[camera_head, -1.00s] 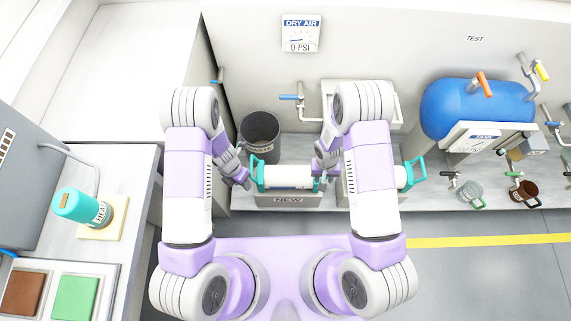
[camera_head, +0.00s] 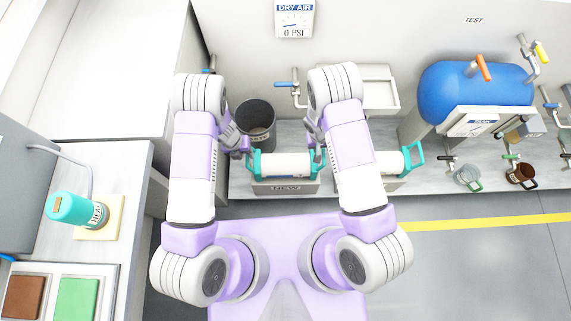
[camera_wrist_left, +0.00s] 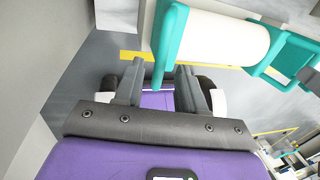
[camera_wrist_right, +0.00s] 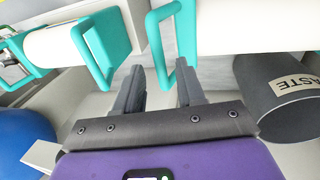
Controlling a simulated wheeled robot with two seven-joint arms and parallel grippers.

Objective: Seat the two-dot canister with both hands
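A white canister (camera_head: 284,166) with teal handles at both ends lies sideways over the box marked NEW (camera_head: 286,188). My left gripper (camera_head: 243,148) is at its left handle; in the left wrist view, the teal handle (camera_wrist_left: 168,50) reaches between the spread fingers (camera_wrist_left: 158,75). My right gripper (camera_head: 318,140) is at the other end; in the right wrist view, a teal handle (camera_wrist_right: 162,45) reaches between the spread fingers (camera_wrist_right: 157,82). A second canister's teal handle (camera_head: 412,158) shows right of my right arm, which hides much of that canister. I see no dots on either.
A dark waste bin (camera_head: 256,122) stands behind my left gripper. A blue tank (camera_head: 475,93) and mugs (camera_head: 468,178) are at the right. A teal-topped heater (camera_head: 75,209) stands on the left counter. The grey floor at the front right is clear.

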